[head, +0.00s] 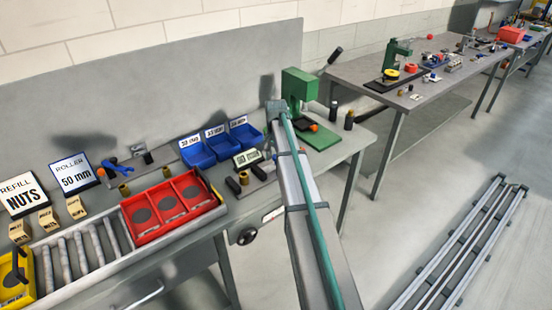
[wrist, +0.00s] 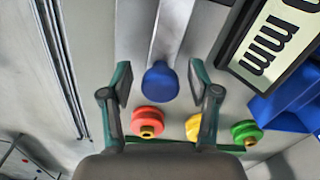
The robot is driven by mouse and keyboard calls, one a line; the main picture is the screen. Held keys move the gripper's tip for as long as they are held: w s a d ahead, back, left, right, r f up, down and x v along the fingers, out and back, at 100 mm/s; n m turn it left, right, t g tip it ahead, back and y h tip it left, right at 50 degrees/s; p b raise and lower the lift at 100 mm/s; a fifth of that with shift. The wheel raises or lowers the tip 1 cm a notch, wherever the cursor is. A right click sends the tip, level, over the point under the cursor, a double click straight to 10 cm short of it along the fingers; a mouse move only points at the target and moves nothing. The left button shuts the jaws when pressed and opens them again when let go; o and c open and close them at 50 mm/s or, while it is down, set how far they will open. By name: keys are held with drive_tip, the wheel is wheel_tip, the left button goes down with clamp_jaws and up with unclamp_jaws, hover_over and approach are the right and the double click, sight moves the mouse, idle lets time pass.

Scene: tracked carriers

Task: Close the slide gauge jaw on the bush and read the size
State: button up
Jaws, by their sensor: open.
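In the head view, a grey fixture plate (head: 258,186) on the bench in front of the blue bins looks like the slide gauge. A framed readout (head: 247,158) stands behind it; its text is too small to read surely. A small brass bush (head: 243,178) is on or beside the plate, near dark cylindrical parts. In the wrist view my gripper (wrist: 161,80) is open, its two fingers apart. A blue round knob (wrist: 160,84) on a grey bar shows between the fingers; I cannot tell its depth or whether anything touches. My gripper's tips are hidden in the head view.
A red three-pocket tray (head: 172,205) sits on the roller track at left. Labelled blue bins (head: 197,154) stand behind the fixture. A green press (head: 299,86) stands to the right. The wrist view shows red (wrist: 148,119), yellow (wrist: 194,127) and green (wrist: 246,132) knobs.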

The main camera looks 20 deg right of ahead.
clamp_jaws()
drive_tip(key=shift+a, duration=0.1)
